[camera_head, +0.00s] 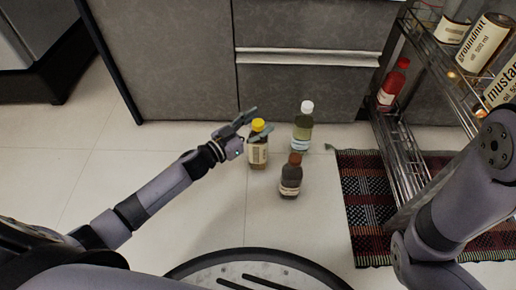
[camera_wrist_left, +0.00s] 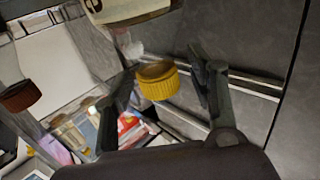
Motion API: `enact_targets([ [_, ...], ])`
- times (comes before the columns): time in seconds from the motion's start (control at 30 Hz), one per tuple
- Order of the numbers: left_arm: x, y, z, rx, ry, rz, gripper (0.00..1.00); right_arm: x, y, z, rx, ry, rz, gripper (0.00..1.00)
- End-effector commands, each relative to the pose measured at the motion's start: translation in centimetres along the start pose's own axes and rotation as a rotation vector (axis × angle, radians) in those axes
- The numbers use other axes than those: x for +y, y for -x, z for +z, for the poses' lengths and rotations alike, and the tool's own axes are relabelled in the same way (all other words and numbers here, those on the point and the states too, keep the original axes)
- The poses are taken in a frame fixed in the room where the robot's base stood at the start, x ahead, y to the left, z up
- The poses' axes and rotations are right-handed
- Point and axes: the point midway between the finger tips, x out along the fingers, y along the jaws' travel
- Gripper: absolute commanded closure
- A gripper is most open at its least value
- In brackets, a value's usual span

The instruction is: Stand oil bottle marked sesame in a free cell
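A bottle with a yellow cap (camera_head: 258,125) stands on the floor, its cream label facing me. A bottle with a white cap (camera_head: 303,134) and greenish contents stands behind and to its right. A dark brown bottle (camera_head: 291,178) stands nearer. No label on these three is readable, so I cannot tell which is sesame. My left gripper (camera_head: 262,119) is open at the top of the yellow-capped bottle. In the left wrist view, the yellow cap (camera_wrist_left: 157,82) shows between the spread fingers, with gaps beside it. My right gripper is out of view.
A wire rack (camera_head: 408,165) at right holds groundnut (camera_head: 484,42) and mustard (camera_head: 502,85) containers above and a red bottle (camera_head: 392,85) below. A patterned mat (camera_head: 358,200) lies under it. Grey cabinets (camera_head: 180,60) stand behind the bottles. The floor at left is clear.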

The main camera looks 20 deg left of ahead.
Motion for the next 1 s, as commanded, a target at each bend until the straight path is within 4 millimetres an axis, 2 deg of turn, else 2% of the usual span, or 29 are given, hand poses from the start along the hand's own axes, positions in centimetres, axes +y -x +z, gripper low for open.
enact_targets([
  [0.07, 0.00, 0.01, 0.01, 0.000, 0.000, 0.000, 0.54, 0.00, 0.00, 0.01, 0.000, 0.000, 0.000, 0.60],
  [0.73, 0.01, 0.02, 0.03, 0.000, 0.001, 0.000, 0.99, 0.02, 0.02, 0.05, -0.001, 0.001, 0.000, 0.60],
  [1.0, 0.01, 0.03, 0.03, 0.000, 0.001, 0.000, 1.00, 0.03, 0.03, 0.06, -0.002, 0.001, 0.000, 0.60],
])
